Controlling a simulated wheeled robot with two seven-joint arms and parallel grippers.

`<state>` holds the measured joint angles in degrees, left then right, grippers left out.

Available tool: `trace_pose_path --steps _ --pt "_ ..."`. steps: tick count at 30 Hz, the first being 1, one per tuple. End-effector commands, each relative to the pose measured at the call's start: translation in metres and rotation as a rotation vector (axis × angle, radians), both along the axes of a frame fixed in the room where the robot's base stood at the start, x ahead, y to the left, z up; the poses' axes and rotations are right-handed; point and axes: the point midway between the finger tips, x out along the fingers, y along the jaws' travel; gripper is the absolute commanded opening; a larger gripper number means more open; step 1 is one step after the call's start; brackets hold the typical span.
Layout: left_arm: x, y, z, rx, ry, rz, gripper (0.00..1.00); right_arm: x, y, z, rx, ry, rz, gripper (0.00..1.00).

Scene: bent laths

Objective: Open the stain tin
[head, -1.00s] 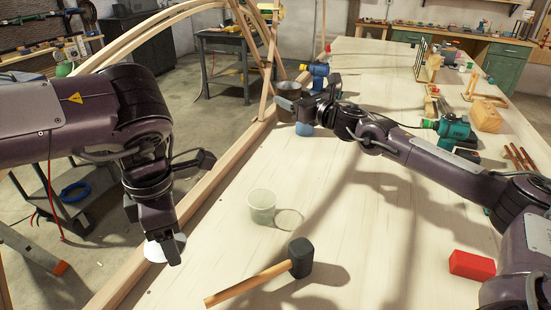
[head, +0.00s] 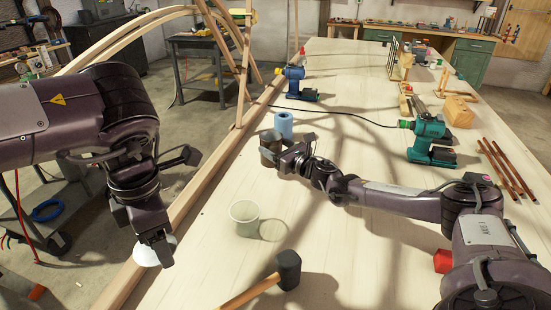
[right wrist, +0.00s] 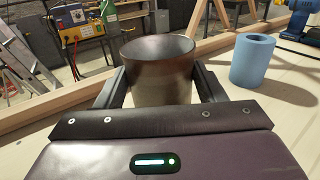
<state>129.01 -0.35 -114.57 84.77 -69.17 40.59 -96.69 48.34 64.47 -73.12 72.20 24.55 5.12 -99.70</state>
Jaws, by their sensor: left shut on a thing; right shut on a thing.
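A dark brown metal tin (head: 268,150) stands upright near the left edge of the long table. In the right wrist view the tin (right wrist: 158,75) sits between both fingers, and its round top looks open and hollow. My right gripper (head: 284,156) is shut on the tin's sides. I cannot tell whether its bottom touches the table. My left gripper (head: 156,246) points down at the table's left edge, shut on a white round thing (head: 148,255), partly hidden by the fingers. I cannot tell if that is a lid.
A blue roll (head: 284,125) stands just behind the tin. A green drill (head: 430,140), dark sticks (head: 506,168) and a red block (head: 442,262) are to the right. Wooden laths (head: 190,195) run along the left edge.

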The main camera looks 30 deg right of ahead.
Motion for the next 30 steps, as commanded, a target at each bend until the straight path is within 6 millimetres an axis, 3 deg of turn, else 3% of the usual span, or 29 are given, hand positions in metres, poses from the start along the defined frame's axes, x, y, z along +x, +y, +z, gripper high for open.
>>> trace_pose_path --steps 12,25,26,30 --pt "0.0 0.0 0.001 0.0 0.0 0.0 0.38 0.0 0.0 -0.043 0.001 -0.002 0.0 0.22" --pt "0.0 0.0 -0.003 0.0 0.0 0.0 0.38 0.0 0.0 -0.05 0.0 -0.002 0.0 0.22" --pt "0.0 0.0 -0.003 0.0 0.0 0.0 0.38 0.0 0.0 -0.05 0.0 0.0 0.001 0.64" --pt "0.0 0.0 -0.002 0.0 0.0 0.0 0.38 0.0 0.0 -0.049 0.0 0.0 0.001 0.83"
